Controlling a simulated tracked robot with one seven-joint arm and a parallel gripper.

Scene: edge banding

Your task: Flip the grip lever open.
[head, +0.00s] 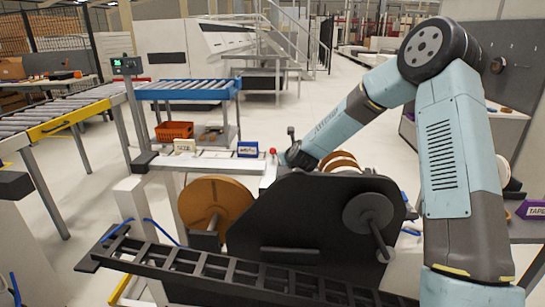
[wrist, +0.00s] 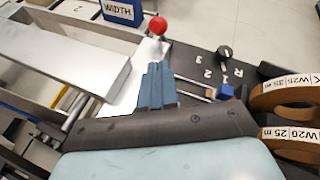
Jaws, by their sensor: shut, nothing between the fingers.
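A lever with a red ball knob (wrist: 158,25) stands just beyond my fingertips in the wrist view, its pale stem running down towards them. The red knob also shows in the head view (head: 273,152), left of my arm's end. My gripper (wrist: 157,70) is shut and empty, its blue-grey fingers together; I cannot tell whether they touch the stem. In the head view the black machine plate and my arm hide the fingers. A second lever with a black knob (wrist: 224,52) lies on the dark panel marked with numbers. Which lever is the grip lever is not labelled.
Rolls of edge tape (wrist: 290,95) stand close on the right in the wrist view. A metal trough (wrist: 70,60) lies left of my gripper, and a blue WIDTH box (wrist: 122,10) is behind it. The black machine plate (head: 310,220) stands in front of my arm's end.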

